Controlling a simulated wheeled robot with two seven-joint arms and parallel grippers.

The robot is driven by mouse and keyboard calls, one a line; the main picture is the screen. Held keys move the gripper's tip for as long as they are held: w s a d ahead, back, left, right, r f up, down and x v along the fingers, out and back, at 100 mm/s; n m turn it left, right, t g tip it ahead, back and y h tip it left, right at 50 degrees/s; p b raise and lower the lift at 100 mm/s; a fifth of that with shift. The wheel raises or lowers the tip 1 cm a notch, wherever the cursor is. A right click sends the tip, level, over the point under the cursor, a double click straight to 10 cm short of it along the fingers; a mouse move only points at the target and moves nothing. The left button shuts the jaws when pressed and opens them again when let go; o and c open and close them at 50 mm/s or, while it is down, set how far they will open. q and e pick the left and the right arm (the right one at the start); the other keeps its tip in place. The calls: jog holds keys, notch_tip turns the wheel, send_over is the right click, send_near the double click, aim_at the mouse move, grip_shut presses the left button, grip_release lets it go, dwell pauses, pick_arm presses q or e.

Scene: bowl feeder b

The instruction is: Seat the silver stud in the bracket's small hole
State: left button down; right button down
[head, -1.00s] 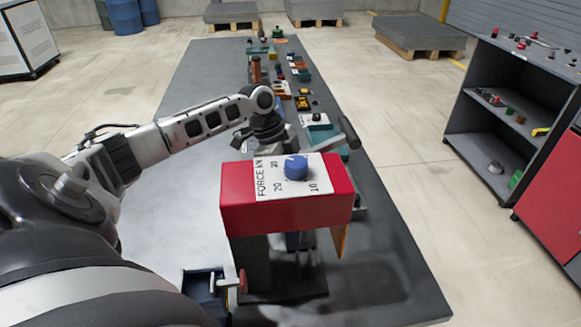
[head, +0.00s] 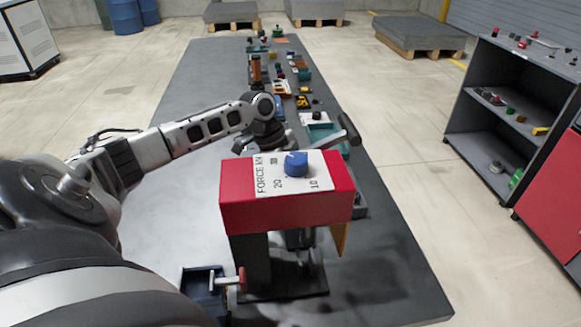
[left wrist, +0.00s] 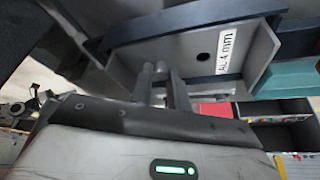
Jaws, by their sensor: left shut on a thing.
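The grey bracket (left wrist: 185,60) fills the upper middle of the left wrist view, with a white label reading "AL 4 mm" and a dark round hole (left wrist: 204,57). My left gripper (left wrist: 164,76) points at the bracket, left of and below that hole in the picture. It is shut on a small grey piece at the fingertips, which looks like the silver stud (left wrist: 161,66). The stud appears apart from the hole; contact with the plate cannot be told. My right gripper is not in view.
The red press head (head: 290,205) with its blue dial (head: 296,163) stands at the near part of the dark table (head: 395,265). Several small parts and trays line the table behind it. A dark shelf unit (head: 505,150) stands at right.

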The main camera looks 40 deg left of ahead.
pick_arm(q)
jog(key=c, duration=1.3)
grip_release()
jog(key=b+v, duration=0.1)
jog(key=v, duration=1.5)
